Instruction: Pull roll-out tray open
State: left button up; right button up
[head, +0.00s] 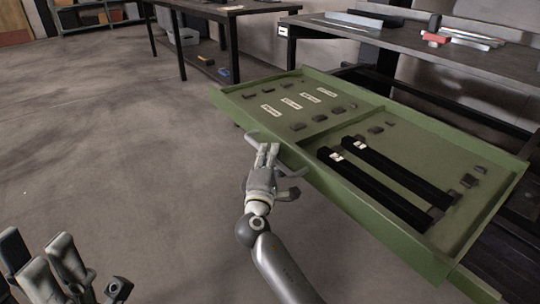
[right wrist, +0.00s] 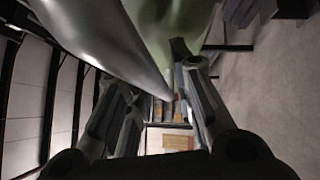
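The green roll-out tray (head: 345,110) extends out over the floor at the right in the head view. It holds several small dark parts, white labels and two long black bars. A handle (head: 293,168) is on its near left side. My right gripper (head: 266,150) is at that handle, its fingers overlapping it. The right wrist view shows its fingers (right wrist: 160,85) apart, with green and grey surfaces close by; whether they clamp the handle is unclear. My left gripper (head: 48,258) is at the lower left, fingers apart and empty, far from the tray.
A dark workbench (head: 450,55) with metal parts stands behind the tray. Another table (head: 215,12) stands at the back, with a grey bin (head: 184,37) near it. Shelves (head: 95,15) are at the far left. The floor (head: 110,130) left of the tray is clear.

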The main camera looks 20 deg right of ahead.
jog(key=v, duration=1.2)
dwell(0.4)
